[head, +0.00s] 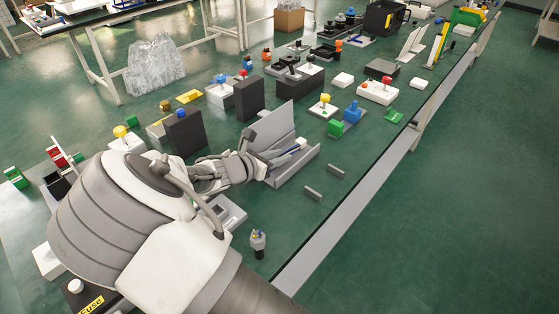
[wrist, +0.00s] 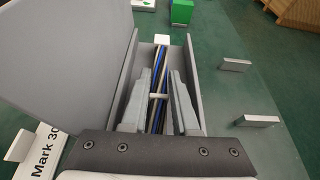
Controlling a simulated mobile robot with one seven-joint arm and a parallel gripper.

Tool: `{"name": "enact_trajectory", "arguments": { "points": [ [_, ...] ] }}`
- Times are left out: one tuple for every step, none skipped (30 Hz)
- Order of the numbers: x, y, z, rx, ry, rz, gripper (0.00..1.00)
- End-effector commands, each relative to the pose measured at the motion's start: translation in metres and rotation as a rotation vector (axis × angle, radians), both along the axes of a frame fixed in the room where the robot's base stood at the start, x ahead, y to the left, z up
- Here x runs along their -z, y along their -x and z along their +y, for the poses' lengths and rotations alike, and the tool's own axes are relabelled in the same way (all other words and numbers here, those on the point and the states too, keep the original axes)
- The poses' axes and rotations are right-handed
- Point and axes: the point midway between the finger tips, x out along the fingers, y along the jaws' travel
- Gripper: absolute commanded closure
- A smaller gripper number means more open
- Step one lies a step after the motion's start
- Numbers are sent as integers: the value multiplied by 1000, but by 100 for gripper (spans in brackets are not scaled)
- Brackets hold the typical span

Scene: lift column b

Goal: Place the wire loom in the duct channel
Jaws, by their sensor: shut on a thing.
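The wire loom (wrist: 160,62) is a bundle of blue, black and brown wires with a white end and a pale tie. My gripper (wrist: 159,90) is shut on it, one finger on each side. In the head view my gripper (head: 262,164) reaches into the grey duct channel (head: 300,167), and the loom shows only partly there. The duct channel also shows in the wrist view (wrist: 207,90), its walls on both sides of the fingers and loom. A tall grey panel (wrist: 80,55) stands on its left side. Whether the loom touches the channel floor cannot be told.
Two small grey blocks (wrist: 257,121) lie right of the channel. A green block (head: 336,128) and a blue part (head: 352,111) stand beyond it. Black and white boxes with coloured buttons crowd the left. The bench's right edge (head: 385,143) is near; bench right of the channel is mostly clear.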

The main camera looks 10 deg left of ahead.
Motion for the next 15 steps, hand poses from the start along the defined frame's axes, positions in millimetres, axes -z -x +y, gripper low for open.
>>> {"name": "enact_trajectory", "arguments": {
  "points": [
    [7,0,0,0,1,-1,100],
    [7,0,0,0,0,-1,100],
    [6,0,0,1,-1,-2,100],
    [6,0,0,1,-1,-2,100],
    [5,0,0,1,-1,-2,100],
    [5,0,0,1,-1,-2,100],
    [5,0,0,1,-1,-2,100],
    [5,0,0,1,-1,-2,100],
    [6,0,0,1,-1,-2,100],
    [7,0,0,0,0,-1,100],
    [8,0,0,0,0,-1,100],
    [9,-1,0,0,0,-1,100],
    [9,-1,0,0,0,-1,69],
    [8,0,0,0,0,-1,63],
    [8,0,0,0,0,-1,56]
  ]
}}
